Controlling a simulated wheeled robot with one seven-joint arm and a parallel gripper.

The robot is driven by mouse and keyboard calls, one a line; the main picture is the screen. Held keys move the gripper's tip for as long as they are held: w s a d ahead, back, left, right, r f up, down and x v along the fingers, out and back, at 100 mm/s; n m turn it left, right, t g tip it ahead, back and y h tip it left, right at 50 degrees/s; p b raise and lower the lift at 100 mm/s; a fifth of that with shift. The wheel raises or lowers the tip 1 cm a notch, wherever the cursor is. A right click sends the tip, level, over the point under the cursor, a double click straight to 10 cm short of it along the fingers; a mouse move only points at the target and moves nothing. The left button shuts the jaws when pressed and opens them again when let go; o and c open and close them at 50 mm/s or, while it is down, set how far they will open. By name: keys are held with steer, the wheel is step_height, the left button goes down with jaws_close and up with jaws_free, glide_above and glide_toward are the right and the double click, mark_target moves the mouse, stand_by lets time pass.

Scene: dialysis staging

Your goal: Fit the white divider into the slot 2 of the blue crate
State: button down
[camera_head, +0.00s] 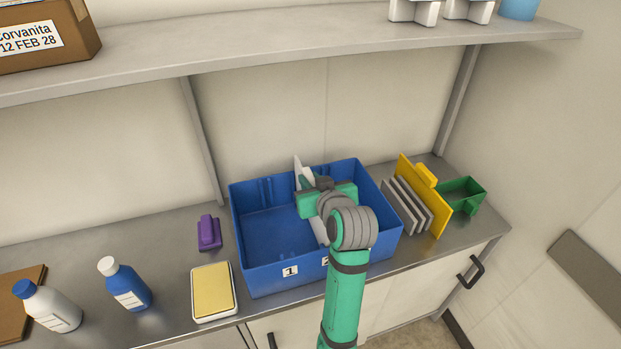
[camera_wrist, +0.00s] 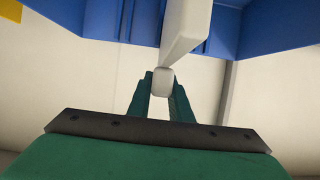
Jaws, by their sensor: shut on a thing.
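The blue crate (camera_head: 258,270) stands on the steel counter, with labels 1 and 2 on its front wall. My gripper (camera_head: 315,187) is over the crate's middle, coming from the front. In the wrist view my gripper (camera_wrist: 163,88) is shut on the small pale grip of the white divider (camera_wrist: 188,28). The divider (camera_head: 299,172) stands on edge, running from front to back, above or inside the crate near label 2. My arm hides much of it and part of label 2. Blue crate walls with upright ribs show beside it in the wrist view. I cannot tell whether its edges sit in a slot.
Grey panels (camera_head: 408,208), a yellow panel (camera_head: 437,212) and a green bin (camera_head: 470,188) stand right of the crate. A purple block (camera_head: 208,233), a yellow-topped box (camera_head: 213,291) and bottles (camera_head: 125,285) are left. A shelf (camera_head: 250,50) hangs above.

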steer(key=shift+f, duration=3.7)
steer(key=c, duration=1.5)
jaws_free()
steer(key=shift+c, duration=0.2)
step_height(320, 180, up, 4)
glide_above(320, 230)
steer(key=shift+s+d, duration=0.3)
steer(key=shift+d, duration=0.1)
